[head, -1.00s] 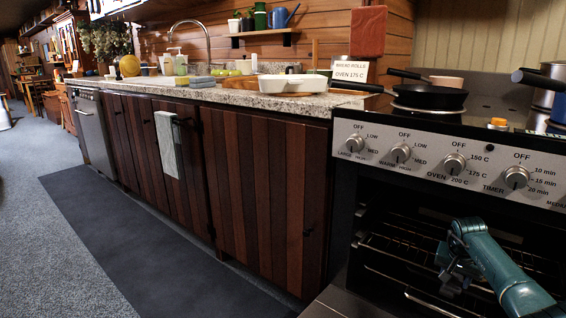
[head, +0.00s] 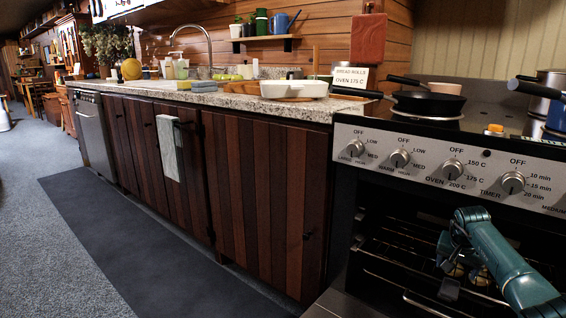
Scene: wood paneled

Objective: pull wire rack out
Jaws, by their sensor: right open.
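The wire rack (head: 400,257) sits inside the dark oven cavity at the lower right, with its thin metal bars partly lit. The oven door (head: 350,303) is lowered, and its inner face shows at the bottom edge. My right gripper (head: 450,272) is at the oven opening, in front of the rack, with its fingers pointing left and down. It is open, and no bar is clearly seen between its fingers. My teal right forearm hides the right part of the rack. My left gripper is out of view.
The oven's control panel (head: 450,165) with knobs is just above the opening. A black frying pan (head: 430,103) sits on the stove. Wooden cabinets (head: 262,195) stand to the left, with a dark floor mat (head: 150,240) before them.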

